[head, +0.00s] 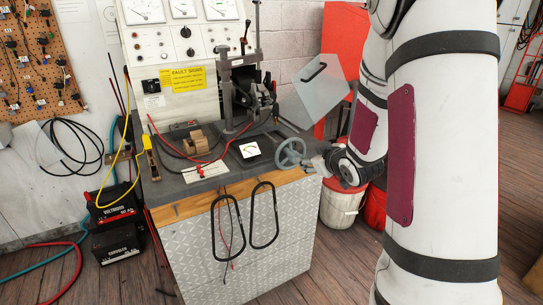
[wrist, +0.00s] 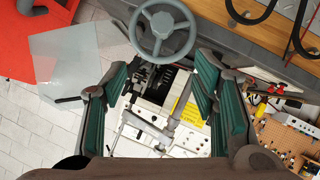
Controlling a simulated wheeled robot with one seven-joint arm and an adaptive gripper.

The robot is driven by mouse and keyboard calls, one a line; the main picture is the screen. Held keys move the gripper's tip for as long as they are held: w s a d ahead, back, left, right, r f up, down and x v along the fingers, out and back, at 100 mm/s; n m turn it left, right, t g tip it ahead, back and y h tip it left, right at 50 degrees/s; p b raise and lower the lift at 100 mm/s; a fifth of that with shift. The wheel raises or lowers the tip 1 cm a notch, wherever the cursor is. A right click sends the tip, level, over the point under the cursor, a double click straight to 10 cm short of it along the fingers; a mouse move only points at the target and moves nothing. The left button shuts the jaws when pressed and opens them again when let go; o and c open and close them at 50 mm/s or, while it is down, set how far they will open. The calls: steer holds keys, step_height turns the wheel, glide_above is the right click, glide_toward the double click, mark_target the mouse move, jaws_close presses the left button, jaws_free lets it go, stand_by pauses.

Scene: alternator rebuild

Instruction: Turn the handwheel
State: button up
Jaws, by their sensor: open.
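The grey handwheel (head: 290,152) stands at the right end of the bench top in the head view. It has a round rim with spokes and a hub. In the wrist view the handwheel (wrist: 162,28) is at the top middle, beyond the fingertips. My gripper (head: 322,163) is just right of the wheel in the head view, close to its rim; I cannot tell whether they touch. In the wrist view my gripper (wrist: 163,75) has its two green-padded fingers wide apart, with nothing held between them.
The test bench (head: 190,185) carries a clamp stand (head: 228,85), a small meter (head: 249,151) and red and yellow leads. A clear tilted shield (head: 318,90) rises behind the wheel. White and red buckets (head: 343,205) stand right of the bench. Batteries (head: 115,205) sit on the floor at left.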

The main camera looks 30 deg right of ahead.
steer(key=t+y, duration=0.1)
glide_toward(293, 156)
steer(key=shift+n, duration=0.3)
steer(key=x, duration=0.3)
steer(key=b+x, duration=0.1)
steer(key=x, duration=0.3)
steer(key=d+f+x, duration=0.1)
steer(key=x, duration=0.2)
steer(key=shift+d+f+b, duration=0.1)
steer(key=shift+b, duration=0.25)
steer(key=shift+s, duration=0.1)
steer(key=c, duration=1.2)
